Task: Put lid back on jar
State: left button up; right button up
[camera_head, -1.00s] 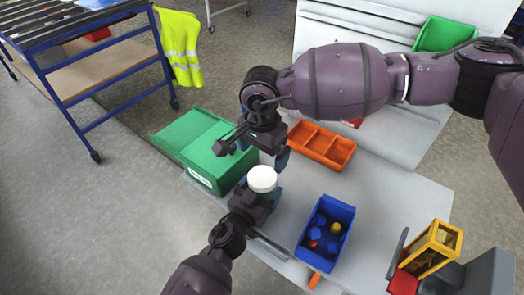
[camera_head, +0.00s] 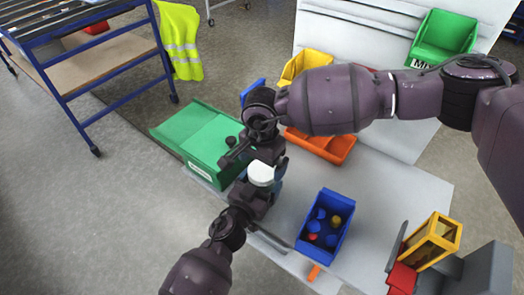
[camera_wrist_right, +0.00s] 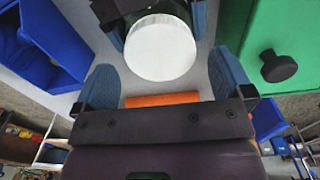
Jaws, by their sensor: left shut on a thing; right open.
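A white cylinder with a flat round top, which looks like the jar top or lid (camera_head: 261,173), stands upright in my left gripper (camera_head: 257,193), at the near left edge of the grey table. My left gripper is shut around its lower part, which is mostly hidden. My right gripper (camera_head: 268,160) is open just above it. In the right wrist view the white top (camera_wrist_right: 160,50) lies between the spread blue-grey fingers of my right gripper (camera_wrist_right: 165,78), apart from both. I cannot tell whether lid and jar are separate pieces.
A green box (camera_head: 207,140) stands close at the left. An orange divided tray (camera_head: 335,149) is behind, partly hidden by my right arm. A blue bin (camera_head: 325,226) with small coloured items stands to the right, a yellow frame (camera_head: 433,241) farther right. The table between is clear.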

jog(key=shift+f, duration=1.05)
jog(key=c, duration=0.9)
jog(key=m, duration=0.5)
jog(key=shift+c, duration=0.3)
jog(key=o, duration=1)
jog(key=shift+r, duration=2.25)
